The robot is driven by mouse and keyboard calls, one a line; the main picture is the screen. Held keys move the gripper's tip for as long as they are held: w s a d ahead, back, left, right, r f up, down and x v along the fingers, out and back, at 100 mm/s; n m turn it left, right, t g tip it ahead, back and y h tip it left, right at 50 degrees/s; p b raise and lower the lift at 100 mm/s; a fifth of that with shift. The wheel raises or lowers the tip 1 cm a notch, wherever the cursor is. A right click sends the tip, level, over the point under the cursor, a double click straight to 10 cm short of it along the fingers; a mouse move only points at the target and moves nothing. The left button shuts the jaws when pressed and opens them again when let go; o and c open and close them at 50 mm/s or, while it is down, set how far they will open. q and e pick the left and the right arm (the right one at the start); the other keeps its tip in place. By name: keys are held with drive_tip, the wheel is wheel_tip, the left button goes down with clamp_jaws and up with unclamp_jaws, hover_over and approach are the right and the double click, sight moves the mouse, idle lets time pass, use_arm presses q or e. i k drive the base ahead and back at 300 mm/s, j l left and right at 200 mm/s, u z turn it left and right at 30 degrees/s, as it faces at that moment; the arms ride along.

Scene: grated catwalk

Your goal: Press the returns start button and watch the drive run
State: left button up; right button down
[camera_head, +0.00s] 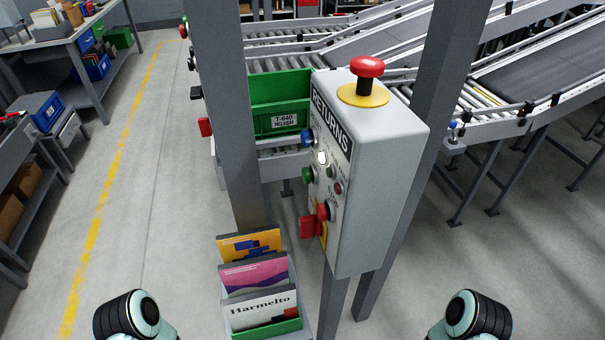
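A grey control box (385,155) labelled RETURNS stands on a post at the centre, its panel facing left and seen at a steep angle. The panel carries a blue button (307,138), a pale button (321,158) that looks bright, a green button (308,175), small indicators and a red switch handle (308,226) low down. A red mushroom button (367,67) on a yellow ring tops the box. I cannot read which button is start. Parts of my two arms show at the bottom left and right edges; neither gripper is in view.
Grey posts (228,110) flank the box. A rack of booklets (265,325) stands below it. Behind are roller conveyors (290,62) and a green tote (275,120) marked T-640. Workbenches (60,45) line the left; the floor between is clear.

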sight(308, 175)
drive_tip(key=k+j, duration=0.1)
drive_tip(key=j, duration=0.3)
drive_tip(key=k+j+z, duration=0.1)
drive_tip(key=j, duration=0.3)
drive_tip(key=k+j, duration=0.15)
drive_tip(key=j, duration=0.25)
drive_tip(key=k+j, duration=0.1)
drive_tip(key=j, duration=0.3)
drive_tip(key=k+j+z, duration=0.1)
drive_tip(key=j, duration=0.3)
drive_tip(key=k+j, duration=0.2)
drive_tip(key=j, duration=0.2)
